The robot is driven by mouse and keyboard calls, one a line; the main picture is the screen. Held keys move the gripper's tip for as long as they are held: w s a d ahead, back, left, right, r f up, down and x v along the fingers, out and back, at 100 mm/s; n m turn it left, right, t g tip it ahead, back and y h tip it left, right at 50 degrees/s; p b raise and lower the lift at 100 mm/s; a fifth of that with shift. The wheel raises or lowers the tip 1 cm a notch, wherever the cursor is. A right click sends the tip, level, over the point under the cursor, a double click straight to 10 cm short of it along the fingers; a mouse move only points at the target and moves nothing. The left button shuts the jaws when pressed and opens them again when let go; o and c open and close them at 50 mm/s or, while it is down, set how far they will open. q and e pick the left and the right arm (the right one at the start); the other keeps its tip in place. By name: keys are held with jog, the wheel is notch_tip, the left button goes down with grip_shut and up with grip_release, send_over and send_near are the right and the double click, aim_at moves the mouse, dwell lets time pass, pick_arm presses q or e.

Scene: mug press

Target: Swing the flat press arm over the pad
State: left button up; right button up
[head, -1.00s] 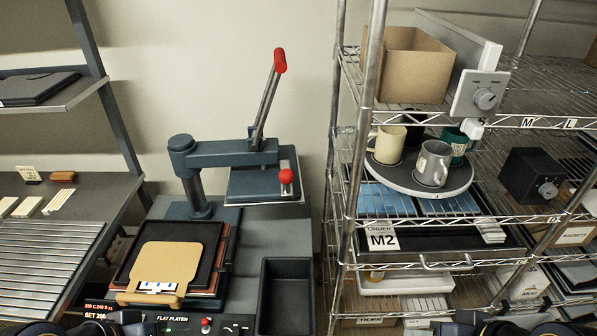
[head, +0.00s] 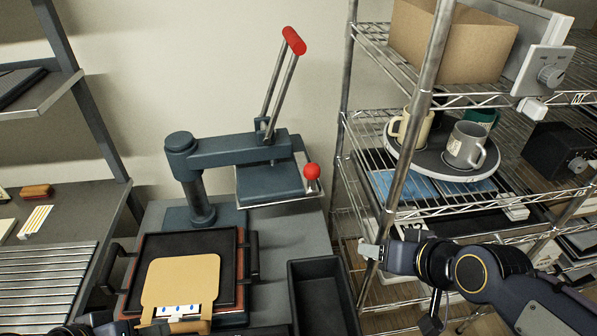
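The flat press arm (head: 228,149) reaches right from the top of its post. Its blue-grey platen (head: 268,181) hangs to the right of the pad, not above it. A red ball knob (head: 312,171) stands at the platen's right front corner, and a red-topped lever (head: 294,41) rises behind. The black pad (head: 190,245) has a tan paddle-shaped board with a patterned strip on it. My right gripper (head: 364,252) is in front of the shelf's post, below and right of the knob, touching nothing I can make out; its opening is unclear. My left gripper is not clearly seen; only a dark arm part shows at the bottom left.
A wire shelf (head: 432,214) stands close on the right, with mugs on a round tray (head: 428,180) and a cardboard box (head: 453,42). A black open bin (head: 321,298) sits right of the pad. A roller bench (head: 44,286) is at left.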

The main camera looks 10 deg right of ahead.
jog(key=w+a+f+t+b, duration=0.2)
jog(key=w+a+t+b, duration=0.15)
jog(key=w, duration=0.65)
jog(key=t+y+b, duration=0.1)
jog(key=t+b, duration=0.3)
jog(key=t, duration=0.1)
send_near(315, 177)
jog(key=d+x, duration=0.1)
jog(key=x, duration=0.2)
jog(key=shift+w+a+f+m, duration=0.2)
jog(key=shift+w+a+m, duration=0.2)
jog(key=shift+w+a, duration=0.2)
jog(key=shift+w+r, duration=0.1)
jog(key=shift+w, duration=0.05)
jog(key=x, duration=0.3)
jog(key=p+x, duration=0.1)
jog(key=x, duration=0.3)
jog(key=shift+w+a+r, duration=0.1)
jog(key=shift+w+r, duration=0.1)
jog(key=shift+w, duration=0.05)
grip_shut()
